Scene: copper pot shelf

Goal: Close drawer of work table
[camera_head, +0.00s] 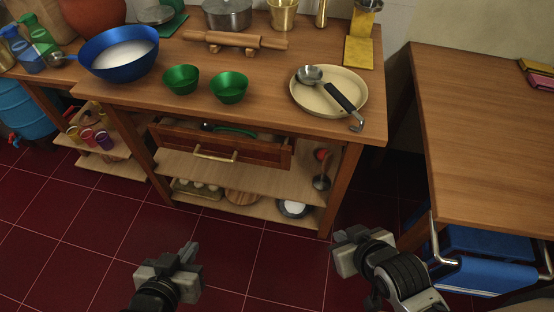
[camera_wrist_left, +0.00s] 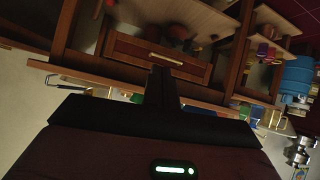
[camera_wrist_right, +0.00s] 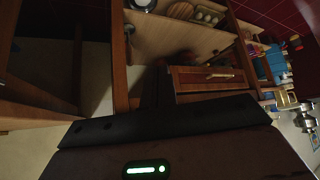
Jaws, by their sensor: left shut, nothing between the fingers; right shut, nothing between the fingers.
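The work table (camera_head: 250,98) stands ahead of me. Its wooden drawer (camera_head: 265,150) with a brass handle (camera_head: 215,155) is pulled out under the tabletop, and dark and green items show inside. The drawer also appears upside down in the left wrist view (camera_wrist_left: 130,50) and the right wrist view (camera_wrist_right: 210,85). My left gripper (camera_head: 186,254) is shut and empty over the floor, in front of the table and apart from the drawer. My right gripper (camera_head: 345,240) is shut and empty over the floor, right of the drawer and near the table's front right leg.
A blue bowl (camera_head: 110,65), green bowls (camera_head: 181,79) and a cream pan (camera_head: 345,100) with a ladle stand on the table. Shelves below hold eggs (camera_head: 195,188) and a dish (camera_head: 293,208). Another table (camera_head: 480,130) with a blue bin (camera_head: 480,270) stands right. Red floor tiles in front are clear.

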